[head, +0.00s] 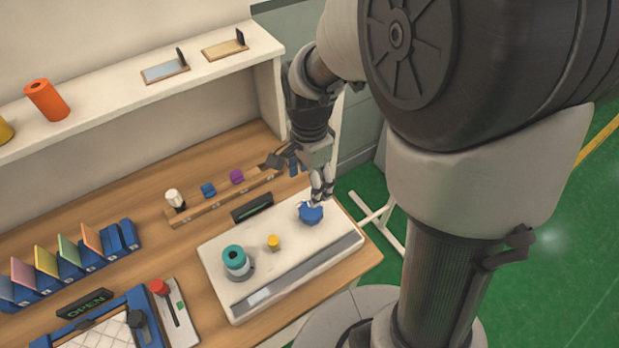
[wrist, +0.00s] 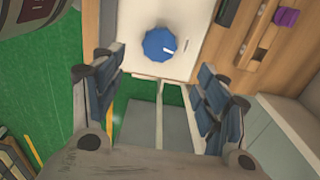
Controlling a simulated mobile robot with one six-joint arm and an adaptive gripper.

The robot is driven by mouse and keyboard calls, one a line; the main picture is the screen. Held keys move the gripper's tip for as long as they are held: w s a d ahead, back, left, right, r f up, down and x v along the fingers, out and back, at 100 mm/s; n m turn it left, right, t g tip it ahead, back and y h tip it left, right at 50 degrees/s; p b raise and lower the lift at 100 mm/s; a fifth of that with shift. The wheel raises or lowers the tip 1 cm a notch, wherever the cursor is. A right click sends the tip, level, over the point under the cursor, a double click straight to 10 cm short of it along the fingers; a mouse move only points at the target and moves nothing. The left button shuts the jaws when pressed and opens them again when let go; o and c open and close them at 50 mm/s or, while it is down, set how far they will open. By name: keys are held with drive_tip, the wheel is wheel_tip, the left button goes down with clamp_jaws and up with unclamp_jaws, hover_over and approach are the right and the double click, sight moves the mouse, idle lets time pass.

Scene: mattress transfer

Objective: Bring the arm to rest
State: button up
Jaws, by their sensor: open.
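My gripper (head: 322,195) is over the right end of the white board on the wooden table, close to a blue knob-like piece (head: 311,213). In the wrist view my gripper (wrist: 160,95) shows its two blue-padded fingers wide apart with nothing between them. The blue piece (wrist: 159,44) lies beyond the fingertips there, on the white surface. The rest of my arm rises from the gripper to the upper right in the head view.
The white board (head: 222,292) also carries a teal-topped cylinder (head: 237,262) and a small yellow piece (head: 273,242). A rail with small blocks (head: 225,197) stands behind it. A shelf (head: 105,98) runs above at the back. Green floor (head: 545,235) is open at the right.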

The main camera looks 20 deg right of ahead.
idle(0.3)
drive_tip(key=s+r+n+t, duration=0.4)
drive_tip(key=s+r+n, duration=0.9)
drive_tip(key=s+n, duration=0.2)
drive_tip(key=shift+s+d+r+t, duration=0.15)
drive_tip(key=shift+s+r+t, duration=0.15)
drive_tip(key=shift+s, duration=0.15)
idle(0.8)
